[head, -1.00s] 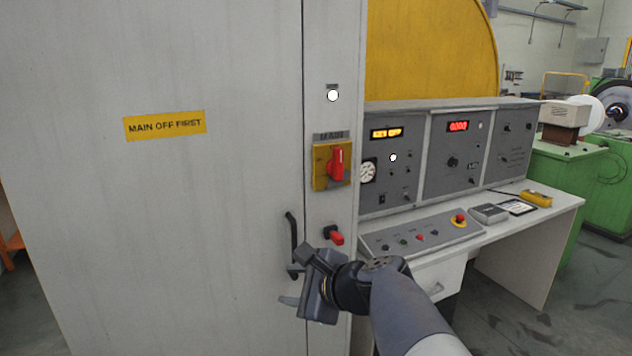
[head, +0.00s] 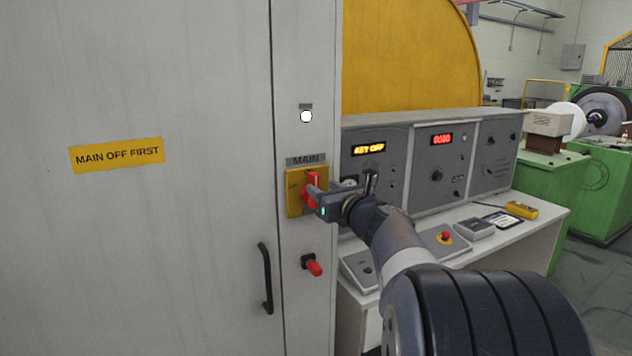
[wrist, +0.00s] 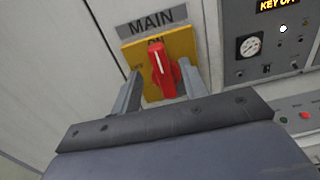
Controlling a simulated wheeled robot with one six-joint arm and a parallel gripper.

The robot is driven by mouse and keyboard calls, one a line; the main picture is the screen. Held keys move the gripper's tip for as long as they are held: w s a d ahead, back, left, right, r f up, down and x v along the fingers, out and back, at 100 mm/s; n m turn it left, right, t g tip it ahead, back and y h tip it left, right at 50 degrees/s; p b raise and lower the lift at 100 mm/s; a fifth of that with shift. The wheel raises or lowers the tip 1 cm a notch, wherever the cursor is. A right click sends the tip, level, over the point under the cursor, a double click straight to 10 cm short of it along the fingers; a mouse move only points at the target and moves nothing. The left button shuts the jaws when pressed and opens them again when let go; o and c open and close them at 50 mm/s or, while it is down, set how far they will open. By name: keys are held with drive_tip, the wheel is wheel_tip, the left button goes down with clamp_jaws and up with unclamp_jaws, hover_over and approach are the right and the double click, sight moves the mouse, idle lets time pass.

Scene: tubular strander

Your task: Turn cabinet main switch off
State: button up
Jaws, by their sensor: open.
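The main switch is a red rotary handle (head: 312,190) on a yellow plate (head: 293,197) under a "MAIN" label, on the narrow right panel of the grey cabinet (head: 180,240). In the wrist view the red handle (wrist: 164,72) stands upright with its white mark pointing to "ON"; part of an "OFF" marking shows at the plate's left. My gripper (wrist: 163,90) is open, with one finger on each side of the handle's lower part. I cannot tell whether the fingers touch it. In the head view my gripper (head: 318,203) is at the switch and hides part of the plate.
A red knob (head: 314,268) sticks out below the switch, and a black door handle (head: 266,278) is at its left. A white lamp (head: 306,116) is above. The control desk (head: 440,170), reading "KEY OFF", stands close on the right. A "MAIN OFF FIRST" sign (head: 117,155) is on the door.

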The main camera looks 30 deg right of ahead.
sight(316, 183)
drive_tip(key=shift+w+a+p, duration=0.1)
drive_tip(key=shift+w+p, duration=0.2)
drive_tip(key=shift+w, duration=1.75)
clamp_jaws()
